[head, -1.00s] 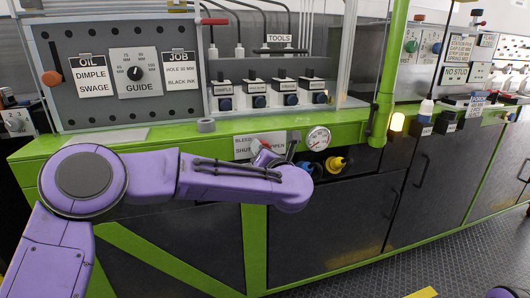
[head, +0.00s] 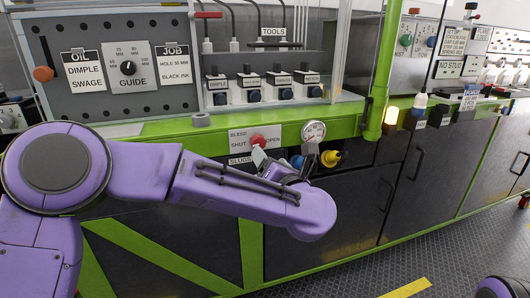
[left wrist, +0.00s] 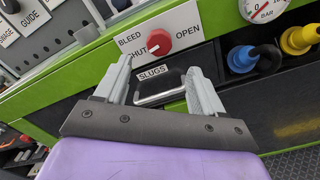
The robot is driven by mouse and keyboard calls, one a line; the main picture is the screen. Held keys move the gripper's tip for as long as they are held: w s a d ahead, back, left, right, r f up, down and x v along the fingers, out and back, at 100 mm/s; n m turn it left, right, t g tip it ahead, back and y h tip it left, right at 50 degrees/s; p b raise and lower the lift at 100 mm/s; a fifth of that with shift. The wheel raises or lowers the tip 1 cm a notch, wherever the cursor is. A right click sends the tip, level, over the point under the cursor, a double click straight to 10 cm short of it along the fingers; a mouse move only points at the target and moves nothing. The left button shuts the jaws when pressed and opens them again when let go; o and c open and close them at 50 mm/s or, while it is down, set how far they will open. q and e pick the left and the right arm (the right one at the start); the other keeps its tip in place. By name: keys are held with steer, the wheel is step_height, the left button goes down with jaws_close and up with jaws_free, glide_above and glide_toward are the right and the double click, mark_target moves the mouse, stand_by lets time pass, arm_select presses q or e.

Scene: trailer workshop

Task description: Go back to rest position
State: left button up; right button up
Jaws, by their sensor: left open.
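My left arm is purple and reaches in from the left in the head view. Its gripper (head: 286,166) is in front of the bench face, just below the bleed valve panel, partly hidden by the wrist. In the left wrist view the gripper (left wrist: 162,85) is open, with two grey fingers apart and nothing between them. The red bleed knob (left wrist: 159,40) shows beyond the fingertips, apart from them, and also in the head view (head: 257,141). The slugs tray (left wrist: 160,87) lies beyond the gap between the fingers. A purple part of my right side shows at the bottom right; its gripper is not in view.
The green-framed bench (head: 228,135) runs along the front. A pressure gauge (head: 314,131), a blue plug (left wrist: 243,58) and a yellow plug (head: 331,158) sit right of the bleed panel. A lit amber lamp (head: 391,116) stands further right. Open floor (head: 440,245) lies at lower right.

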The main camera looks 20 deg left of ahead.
arm_select(q)
steer(key=shift+s+d, duration=0.25)
steer(key=shift+s, duration=0.2)
